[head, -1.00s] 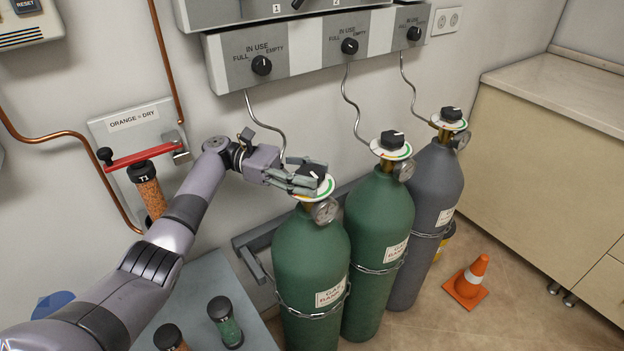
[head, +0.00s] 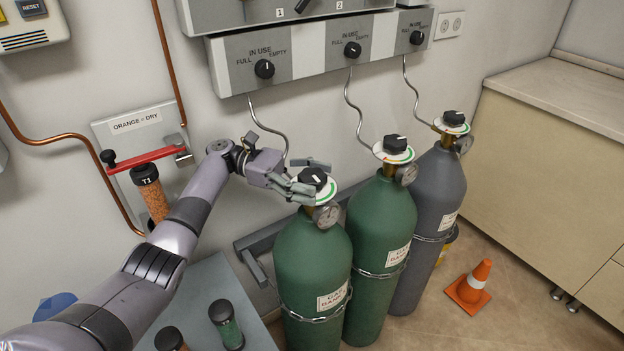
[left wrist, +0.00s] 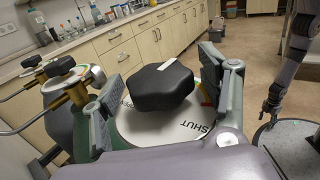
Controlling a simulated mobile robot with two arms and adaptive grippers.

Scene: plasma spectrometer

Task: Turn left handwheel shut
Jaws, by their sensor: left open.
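The left handwheel (head: 314,179) is a black knob above a white, green-edged disc on the left green cylinder (head: 312,262). In the left wrist view the handwheel (left wrist: 161,87) has a white line on top, pointing away from the printed word SHUT on the disc (left wrist: 140,130). My left gripper (head: 308,176) is open, with one finger on each side of the knob. Its fingers also show in the left wrist view (left wrist: 165,95), with gaps beside the knob. My right gripper (left wrist: 268,106) hangs at the right of the left wrist view, too small to read.
The middle green cylinder (head: 378,230) and grey cylinder (head: 425,210) stand close to the right, each with its own handwheel. Pressure gauges (head: 327,215) and thin pipes (head: 268,130) sit near the valves. An orange cone (head: 472,281) stands on the floor.

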